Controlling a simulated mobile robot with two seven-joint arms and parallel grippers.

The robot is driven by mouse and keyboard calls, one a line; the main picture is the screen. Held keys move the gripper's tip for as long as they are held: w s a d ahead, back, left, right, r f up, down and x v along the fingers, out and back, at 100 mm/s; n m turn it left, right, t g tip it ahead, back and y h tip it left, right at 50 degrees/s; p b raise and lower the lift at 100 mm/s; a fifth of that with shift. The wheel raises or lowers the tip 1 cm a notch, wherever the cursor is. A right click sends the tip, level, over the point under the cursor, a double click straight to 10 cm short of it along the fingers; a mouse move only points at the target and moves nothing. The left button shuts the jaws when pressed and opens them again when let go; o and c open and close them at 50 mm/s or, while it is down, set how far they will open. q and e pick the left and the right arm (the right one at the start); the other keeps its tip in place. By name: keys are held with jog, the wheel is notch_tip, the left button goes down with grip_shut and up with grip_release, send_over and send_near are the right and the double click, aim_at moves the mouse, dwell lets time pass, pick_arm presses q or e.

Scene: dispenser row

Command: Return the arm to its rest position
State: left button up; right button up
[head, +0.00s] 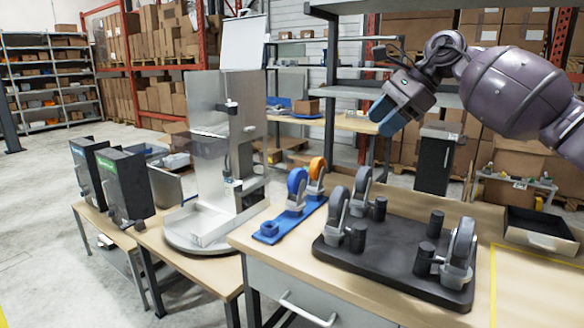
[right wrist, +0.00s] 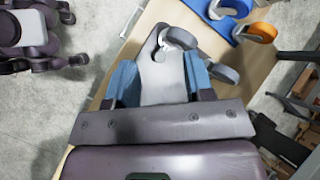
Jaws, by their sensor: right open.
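My right gripper (head: 392,112) hangs in the air above the back of the wooden workbench (head: 262,236), pointing down and left. Its blue-tipped fingers are apart in the right wrist view (right wrist: 160,82). A pale grey surface shows between and beyond them there; I cannot tell how near it is. In the head view the gripper is clear of the grey casters (head: 338,212) on the black base plate (head: 385,265). My left gripper is not in view.
A blue strip (head: 268,234) holds a blue-wheeled caster (head: 297,186) and an orange-wheeled caster (head: 317,172). A metal dispenser stand (head: 245,130) rises left of the bench. A black tray (head: 541,229) lies at right. A dark bin (head: 437,160) stands behind the bench.

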jog(key=s+a+f+m+t+y, duration=0.2)
jog(key=s+a+f+m+y, duration=0.1)
jog(key=a+f+m+y, duration=0.4)
jog(key=s+a+f+m+t+y, duration=0.2)
jog(key=s+a+f+m+y, duration=0.15)
jog(key=a+f, duration=0.4)
jog(key=s+d+f+m+t+h, duration=0.3)
jog(key=s+d+f+m+h, duration=0.25)
jog(key=f+m, duration=0.5)
jog(key=s+d+f+m+t+h, duration=0.2)
jog(key=s+d+f+m+h, duration=0.4)
jog(key=m, duration=0.7)
jog(key=s+d+f+m+t+h, duration=0.3)
jog(key=s+d+f+m+h, duration=0.2)
jog(key=d+f+m+h, duration=0.5)
jog(key=s+d+f+m+g+y, duration=0.15)
jog(key=s+m+g, duration=0.25)
jog(key=s, duration=0.5)
jog(key=s+f+m+g, duration=0.3)
jog(key=s+m+g, duration=0.1)
jog(key=s, duration=0.6)
jog(key=s+d+f+m+g+y, duration=0.1)
jog(key=s+f+m+g, duration=0.25)
jog(key=s, duration=0.55)
jog(key=w+f+t, duration=0.6)
jog(key=w+t, duration=0.2)
jog(key=shift+w+a+f+t+y, duration=0.35)
jog(key=shift+w+a+f+y, duration=0.05)
jog(key=shift+y, duration=0.05)
